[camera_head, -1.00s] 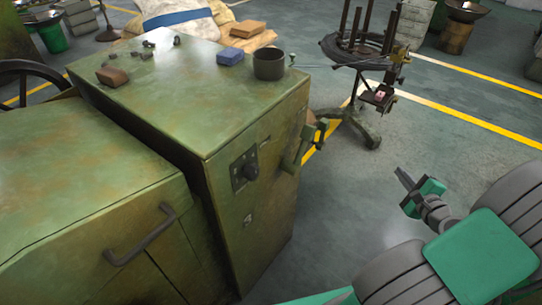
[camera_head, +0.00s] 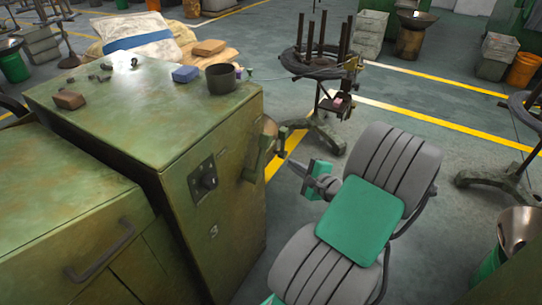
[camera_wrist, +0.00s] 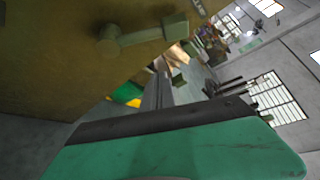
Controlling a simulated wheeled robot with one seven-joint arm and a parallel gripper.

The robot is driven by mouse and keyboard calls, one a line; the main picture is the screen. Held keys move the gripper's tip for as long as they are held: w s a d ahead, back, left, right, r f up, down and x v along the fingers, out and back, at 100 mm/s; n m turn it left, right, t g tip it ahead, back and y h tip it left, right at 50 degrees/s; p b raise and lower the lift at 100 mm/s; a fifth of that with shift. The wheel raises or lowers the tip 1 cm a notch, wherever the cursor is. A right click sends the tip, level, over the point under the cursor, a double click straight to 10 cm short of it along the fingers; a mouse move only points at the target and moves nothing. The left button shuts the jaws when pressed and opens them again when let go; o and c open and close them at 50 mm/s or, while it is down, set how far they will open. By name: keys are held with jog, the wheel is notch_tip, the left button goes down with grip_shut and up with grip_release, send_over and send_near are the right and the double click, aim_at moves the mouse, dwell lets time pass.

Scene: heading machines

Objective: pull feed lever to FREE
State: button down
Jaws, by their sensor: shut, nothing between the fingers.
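The feed lever appears to be the olive-green handle (camera_head: 257,157) on the right-hand side of the green machine cabinet (camera_head: 150,120). In the wrist view an olive lever arm (camera_wrist: 140,37) with a round hub and a block-shaped end stands out from the machine's side panel. My gripper (camera_head: 292,163) is shut and empty, just right of the lever in the head view, with its fingers pointing toward the machine. I see no contact with the lever. Markings near the lever are too small to read.
A cup (camera_head: 221,78), a blue block (camera_head: 186,74) and small parts lie on top. A wire reel stand (camera_head: 318,65) is behind my gripper. A metal funnel (camera_head: 519,228) stands at right. Grey floor lies between.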

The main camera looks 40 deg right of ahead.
jog(key=w+a, duration=0.2)
jog(key=w, duration=0.7)
jog(key=shift+a+f+b, duration=0.15)
jog(key=shift+f+b, duration=0.15)
jog(key=shift+w, duration=0.1)
jog(key=shift+d, duration=0.2)
